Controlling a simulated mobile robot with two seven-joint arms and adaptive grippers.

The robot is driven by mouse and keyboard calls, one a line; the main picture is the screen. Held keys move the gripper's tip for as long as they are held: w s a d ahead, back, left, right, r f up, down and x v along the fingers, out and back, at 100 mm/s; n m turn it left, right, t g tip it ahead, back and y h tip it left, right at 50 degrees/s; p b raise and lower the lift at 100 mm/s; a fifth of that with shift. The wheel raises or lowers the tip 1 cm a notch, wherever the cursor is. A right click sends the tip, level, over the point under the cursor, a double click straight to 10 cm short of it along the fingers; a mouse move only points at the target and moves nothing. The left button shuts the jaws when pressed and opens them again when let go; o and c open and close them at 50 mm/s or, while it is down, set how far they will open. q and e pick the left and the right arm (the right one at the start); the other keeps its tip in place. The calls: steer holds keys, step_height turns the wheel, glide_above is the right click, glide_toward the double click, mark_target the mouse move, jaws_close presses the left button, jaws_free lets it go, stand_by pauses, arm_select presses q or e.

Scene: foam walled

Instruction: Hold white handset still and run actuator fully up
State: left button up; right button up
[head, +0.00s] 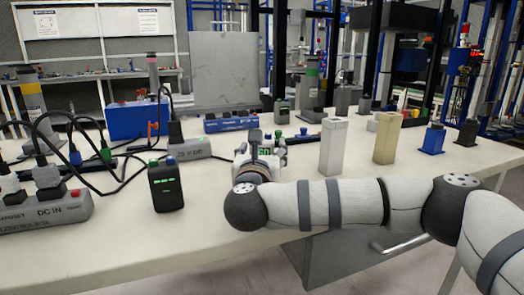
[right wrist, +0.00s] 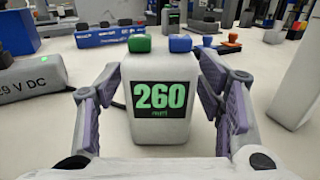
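The white handset (right wrist: 160,125) stands upright in the right wrist view, its dark display reading 260 in green. A green button (right wrist: 139,43) and a blue button (right wrist: 180,43) are on its top. My right gripper (right wrist: 162,90) is open, with one finger on each side of the handset and a small gap at each side. In the head view the handset (head: 265,152) is mostly hidden behind my right gripper (head: 258,163). Which column is the actuator I cannot tell; a white column (head: 333,147) and a beige column (head: 386,138) stand to the right. My left gripper is not in view.
A black handset (head: 166,188) stands on the white table (head: 125,245) to the left. A grey DC IN control box (head: 48,212) with plugs and dark cables is at far left. A grey V DC box (head: 192,151) and a blue box (head: 136,119) lie behind.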

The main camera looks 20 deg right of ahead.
steer(key=c, duration=0.9)
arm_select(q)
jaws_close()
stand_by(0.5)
